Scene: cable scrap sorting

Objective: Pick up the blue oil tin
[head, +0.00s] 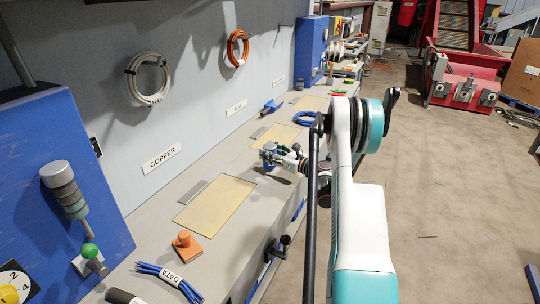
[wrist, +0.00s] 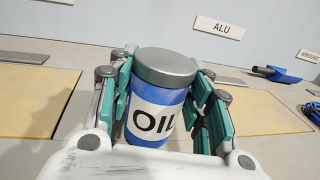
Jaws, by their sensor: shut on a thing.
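The blue oil tin (wrist: 157,110) has a grey metal lid and a white label reading OIL. It stands upright between the green-padded fingers of my gripper (wrist: 166,100) in the wrist view. My gripper is shut on the tin, with pads on its left and right sides. In the head view my gripper (head: 268,156) is over the workbench, and a small blue part of the tin (head: 269,146) shows between its fingers. Whether the tin's base touches the bench is hidden.
Yellow mats (head: 215,203) lie along the workbench under COPPER and ALU (wrist: 219,27) signs. An orange knob-shaped block (head: 187,247) and a DATA cable bundle (head: 168,277) are at the near end.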

